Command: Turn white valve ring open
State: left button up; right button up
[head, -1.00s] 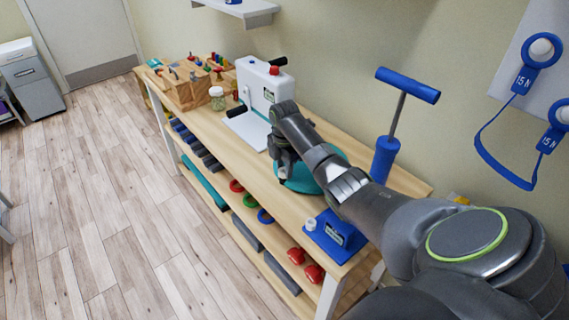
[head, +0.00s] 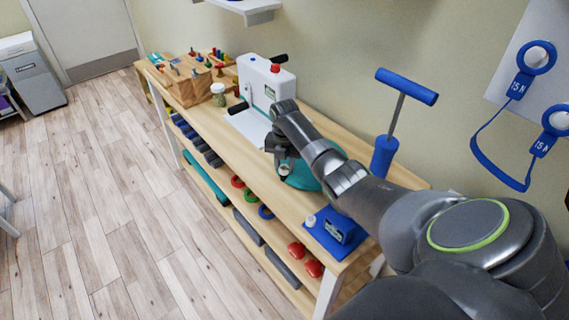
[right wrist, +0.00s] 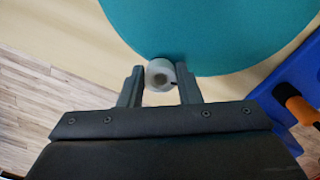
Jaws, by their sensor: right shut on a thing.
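The white valve ring (right wrist: 160,74) is a small pale ring at the edge of a teal rounded body (right wrist: 205,35), in the right wrist view. My right gripper (right wrist: 161,88) is shut on it, with one dark finger on each side. In the head view my right gripper (head: 283,167) is low beside the teal body (head: 302,178) on the bench, and the ring is hidden there. Its turn angle is hard to read. My left gripper is not in view.
The wooden bench (head: 205,128) runs along the wall. A white device with black handles (head: 262,80) stands behind the gripper. Floor is clear at left.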

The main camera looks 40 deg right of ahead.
dwell(0.4)
jog(key=o, duration=0.7)
jog(key=shift+r, duration=0.15)
jog(key=shift+r+p, duration=1.25)
jog(key=shift+r, duration=7.4)
jog(key=shift+o, duration=0.2)
